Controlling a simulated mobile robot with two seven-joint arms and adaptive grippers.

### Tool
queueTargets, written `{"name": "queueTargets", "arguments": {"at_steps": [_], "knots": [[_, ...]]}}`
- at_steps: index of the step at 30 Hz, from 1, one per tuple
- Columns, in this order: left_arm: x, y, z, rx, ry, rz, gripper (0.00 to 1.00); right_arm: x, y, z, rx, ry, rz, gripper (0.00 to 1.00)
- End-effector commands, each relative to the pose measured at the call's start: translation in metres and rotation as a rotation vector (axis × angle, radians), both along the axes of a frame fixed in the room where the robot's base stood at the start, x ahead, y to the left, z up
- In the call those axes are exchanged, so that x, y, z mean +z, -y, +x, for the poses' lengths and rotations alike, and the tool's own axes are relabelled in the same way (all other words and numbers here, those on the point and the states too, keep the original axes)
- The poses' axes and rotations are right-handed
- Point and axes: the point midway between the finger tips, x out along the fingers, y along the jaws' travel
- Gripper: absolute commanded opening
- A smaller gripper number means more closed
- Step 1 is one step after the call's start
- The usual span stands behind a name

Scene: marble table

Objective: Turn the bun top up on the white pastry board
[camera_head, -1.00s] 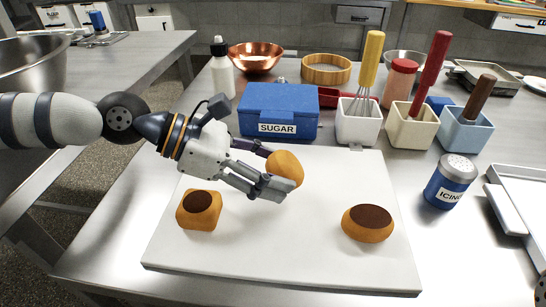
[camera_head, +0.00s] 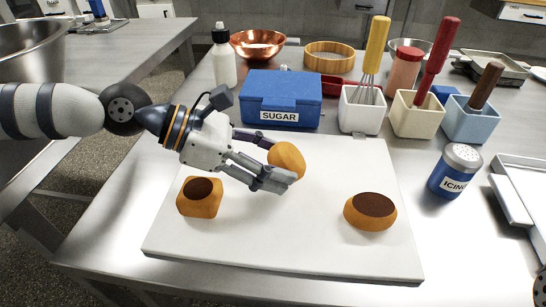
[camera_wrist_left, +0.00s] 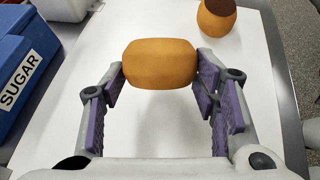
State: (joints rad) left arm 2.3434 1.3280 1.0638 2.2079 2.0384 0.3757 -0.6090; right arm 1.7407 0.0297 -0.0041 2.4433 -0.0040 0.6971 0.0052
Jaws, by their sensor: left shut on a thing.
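My left gripper (camera_head: 279,169) is shut on a plain orange-brown bun (camera_head: 288,160), held above the middle of the white pastry board (camera_head: 300,245). In the left wrist view, the bun (camera_wrist_left: 160,63) sits between the purple finger pads, and no dark top shows on it. A squarish bun with a dark brown top facing up (camera_head: 200,207) rests on the board's left part. A rounder bun with a dark top facing up (camera_head: 370,218) rests at the board's right; a bun also shows at the top of the left wrist view (camera_wrist_left: 216,20). My right gripper is out of view.
Behind the board stand a blue SUGAR box (camera_head: 280,92) and utensil pots, white (camera_head: 361,112), cream (camera_head: 416,120) and blue (camera_head: 469,125). An ICING shaker (camera_head: 455,172) and a tray (camera_head: 515,195) are on the right. The board's front middle is clear.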

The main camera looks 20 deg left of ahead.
Motion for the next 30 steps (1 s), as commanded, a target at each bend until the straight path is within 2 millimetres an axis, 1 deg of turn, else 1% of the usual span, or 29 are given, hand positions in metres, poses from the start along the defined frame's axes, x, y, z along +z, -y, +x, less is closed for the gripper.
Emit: {"name": "queueTargets", "arguments": {"at_steps": [21, 28, 29, 30], "knots": [[-0.015, 0.000, 0.000, 0.000, 0.000, 0.000, 0.05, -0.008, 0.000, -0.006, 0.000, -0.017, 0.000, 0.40], [-0.014, 0.000, 0.000, 0.000, 0.001, 0.000, 0.05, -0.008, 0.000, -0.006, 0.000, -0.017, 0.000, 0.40], [-0.014, 0.000, 0.000, 0.000, 0.001, 0.000, 0.57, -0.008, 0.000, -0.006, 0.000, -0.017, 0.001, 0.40], [-0.014, 0.000, 0.000, 0.000, 0.001, 0.000, 0.66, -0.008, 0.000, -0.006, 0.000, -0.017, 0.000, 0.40]]}}
